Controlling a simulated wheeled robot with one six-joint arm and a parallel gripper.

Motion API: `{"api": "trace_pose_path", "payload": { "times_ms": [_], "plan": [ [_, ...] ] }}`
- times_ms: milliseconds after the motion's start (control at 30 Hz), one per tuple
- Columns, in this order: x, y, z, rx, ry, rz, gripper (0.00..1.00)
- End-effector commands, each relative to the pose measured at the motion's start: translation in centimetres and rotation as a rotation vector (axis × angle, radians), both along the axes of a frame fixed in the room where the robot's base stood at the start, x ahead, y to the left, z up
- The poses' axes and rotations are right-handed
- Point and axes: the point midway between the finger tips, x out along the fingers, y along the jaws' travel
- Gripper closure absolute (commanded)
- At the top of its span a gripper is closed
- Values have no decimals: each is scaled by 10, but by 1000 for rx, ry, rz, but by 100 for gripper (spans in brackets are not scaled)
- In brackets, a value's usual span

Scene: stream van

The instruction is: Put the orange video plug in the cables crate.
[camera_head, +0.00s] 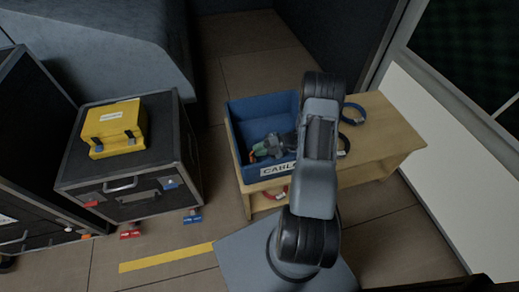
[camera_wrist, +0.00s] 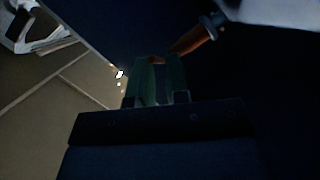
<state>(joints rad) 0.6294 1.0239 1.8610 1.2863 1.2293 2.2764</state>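The cables crate (camera_head: 238,150) is a blue open box with a white label on its front, standing on a wooden bench. My gripper (camera_head: 262,149) is over or inside the crate's left part, partly behind my arm. Its green fingers also show in the dark wrist view (camera_wrist: 158,78), with a narrow gap between them. The orange video plug (camera_wrist: 190,42) is at the fingertips and slants up to the right, with a grey end. The fingers look shut on it, though their contact is dim. Whether the plug touches the crate floor cannot be told.
A red ring (camera_head: 275,192) hangs below the crate. A yellow case (camera_head: 115,128) sits on a black flight case (camera_head: 150,180) at left.

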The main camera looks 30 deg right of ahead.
Motion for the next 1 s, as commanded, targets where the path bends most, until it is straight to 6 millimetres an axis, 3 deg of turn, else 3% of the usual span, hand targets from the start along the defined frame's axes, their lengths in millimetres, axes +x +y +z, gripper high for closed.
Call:
{"api": "trace_pose_path", "payload": {
  "times_ms": [167, 433, 567, 1000],
  "plan": [
    [0, 0, 0, 0, 0, 0, 67],
    [0, 0, 2, 0, 0, 0, 66],
    [0, 0, 15, 0, -1, 0, 66],
    [-33, -70, 46, -2, -2, -3, 66]
  ]
}}
